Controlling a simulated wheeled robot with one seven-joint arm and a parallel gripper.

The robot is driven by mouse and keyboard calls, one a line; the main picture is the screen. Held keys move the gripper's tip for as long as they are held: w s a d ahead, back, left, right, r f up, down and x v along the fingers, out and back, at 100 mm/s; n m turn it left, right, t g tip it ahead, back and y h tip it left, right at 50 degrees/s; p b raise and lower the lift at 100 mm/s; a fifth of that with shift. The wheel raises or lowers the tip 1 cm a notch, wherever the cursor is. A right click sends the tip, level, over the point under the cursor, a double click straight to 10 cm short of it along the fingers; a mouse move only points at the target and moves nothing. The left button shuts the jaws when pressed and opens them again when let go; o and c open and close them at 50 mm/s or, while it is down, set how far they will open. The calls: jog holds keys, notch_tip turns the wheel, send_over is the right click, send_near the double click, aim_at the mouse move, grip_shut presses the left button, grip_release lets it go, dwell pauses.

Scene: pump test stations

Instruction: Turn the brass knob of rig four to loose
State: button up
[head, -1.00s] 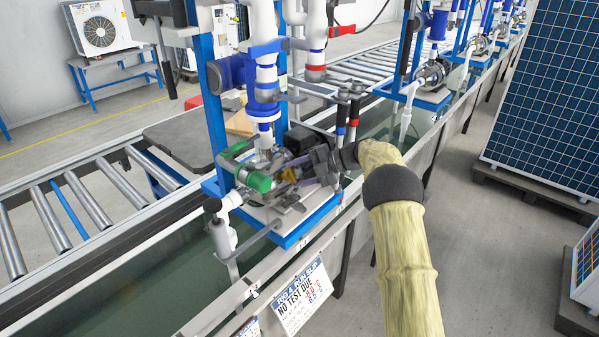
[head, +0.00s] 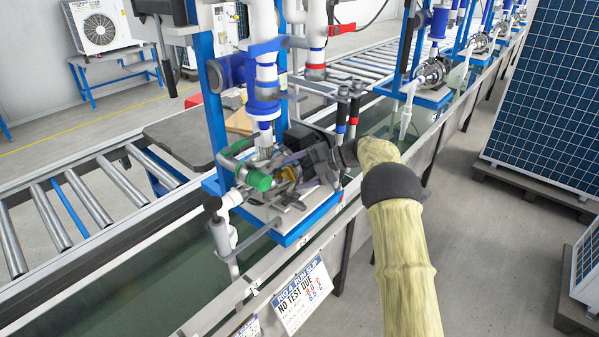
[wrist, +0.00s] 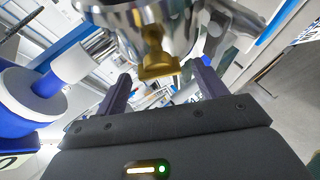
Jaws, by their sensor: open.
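The brass knob (wrist: 157,60) hangs below a polished metal pump body in the wrist view. It sits between and slightly beyond the two purple fingers of my open gripper (wrist: 161,86), with clear space on both sides. In the head view the brass knob (head: 289,173) is a small yellow patch on the rig's pump. My gripper (head: 288,162) reaches in from the right there, and its dark body and fingers partly hide the pump. The rig is a blue frame (head: 209,100) with white and blue pipes. Contact between fingers and knob is not visible.
A green cylinder (head: 259,180) and a dark pipe lie close left of my gripper. Black and red handles (head: 354,110) stand just behind it. A sign (head: 300,293) hangs in front. A roller conveyor (head: 90,205) runs at left. Solar panels (head: 548,90) stand at right.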

jog(key=v, duration=1.7)
jog(key=shift+d, duration=0.2)
